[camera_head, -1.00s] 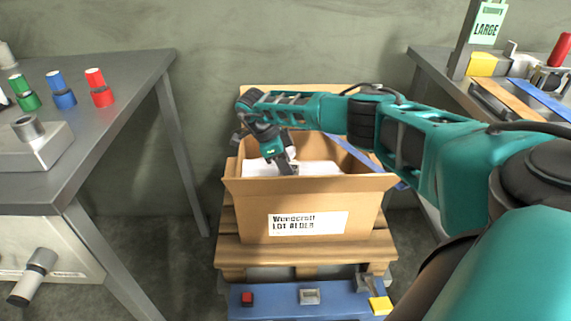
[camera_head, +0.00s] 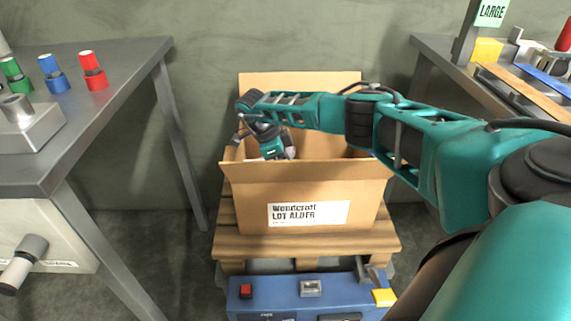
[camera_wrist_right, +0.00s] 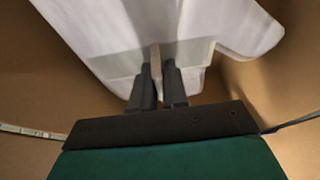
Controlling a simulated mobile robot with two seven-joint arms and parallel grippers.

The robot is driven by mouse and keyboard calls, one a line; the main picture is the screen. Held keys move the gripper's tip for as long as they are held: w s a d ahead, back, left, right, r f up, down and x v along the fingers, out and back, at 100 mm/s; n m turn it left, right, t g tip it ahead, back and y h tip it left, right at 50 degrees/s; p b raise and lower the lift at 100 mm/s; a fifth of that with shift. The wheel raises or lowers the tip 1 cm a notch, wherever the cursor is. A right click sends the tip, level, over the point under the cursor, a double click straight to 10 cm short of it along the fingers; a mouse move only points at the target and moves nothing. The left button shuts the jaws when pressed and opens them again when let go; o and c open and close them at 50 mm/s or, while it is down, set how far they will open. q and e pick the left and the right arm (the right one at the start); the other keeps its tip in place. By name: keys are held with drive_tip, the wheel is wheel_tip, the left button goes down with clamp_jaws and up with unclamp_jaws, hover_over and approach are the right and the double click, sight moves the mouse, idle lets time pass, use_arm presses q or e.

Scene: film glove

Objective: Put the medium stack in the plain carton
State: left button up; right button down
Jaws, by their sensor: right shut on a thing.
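The open cardboard carton (camera_head: 240,192) has a white label reading "LOT ALDER" on its front and its back flap raised. My right gripper (camera_head: 288,154) reaches down inside its left part, and the front wall hides what is below. In the right wrist view my right gripper (camera_wrist_right: 159,88) is shut on the edge of a white stack (camera_wrist_right: 120,35), between brown carton walls. Whether the stack rests on the carton's floor I cannot tell. No size mark shows on it. My left gripper is out of view.
The carton stands on a wooden pallet (camera_head: 380,243) above a blue unit (camera_head: 270,288). A grey table (camera_head: 110,130) with coloured knobs stands at left. Another table (camera_head: 430,48) at right bears a "LARGE" sign (camera_head: 491,12) and a yellow block (camera_head: 487,50).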

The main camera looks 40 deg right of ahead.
drive_tip(key=shift+f+b, duration=0.45)
drive_tip(key=shift+f, duration=0.2)
drive_tip(key=c, duration=1.1)
unclamp_jaws()
drive_tip(key=shift+o, duration=0.2)
drive_tip(key=p+v, duration=0.3)
drive_tip(key=v, duration=1)
drive_tip(key=shift+d, duration=0.1)
